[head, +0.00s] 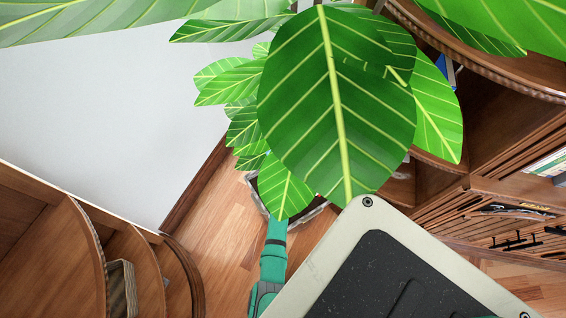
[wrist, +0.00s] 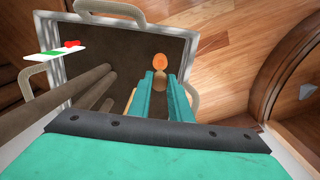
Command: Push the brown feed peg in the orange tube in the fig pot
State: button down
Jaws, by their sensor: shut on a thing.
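The fig pot (wrist: 186,38) has a grey-white rim and handles around dark soil, and shows from above in the wrist view. A round orange end, seemingly of the orange tube (wrist: 160,59), shows in the soil near the pot's right side. My gripper (wrist: 161,77) reaches over the near rim with its teal fingers shut on a tan-brown piece, seemingly the brown feed peg (wrist: 160,79). The peg sits right beside the orange end; whether its tip is inside is unclear. In the head view, big leaves hide my fingertips and most of the pot (head: 253,184).
Thick brown stems (wrist: 75,95) rise on the left of the pot. A white, green and red marker (wrist: 55,52) stands at the left rim. Broad fig leaves (head: 335,100) hang over the pot. Curved wooden shelves (head: 130,255) stand on both sides, with wooden floor between.

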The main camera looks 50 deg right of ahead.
jog(key=shift+a+f, duration=0.15)
jog(key=shift+f, duration=0.65)
jog(key=shift+s+f, duration=0.2)
jog(key=shift+f, duration=0.85)
jog(key=shift+w, duration=0.1)
jog(key=shift+f, duration=0.15)
jog(key=shift+f, duration=0.7)
dwell(1.6)
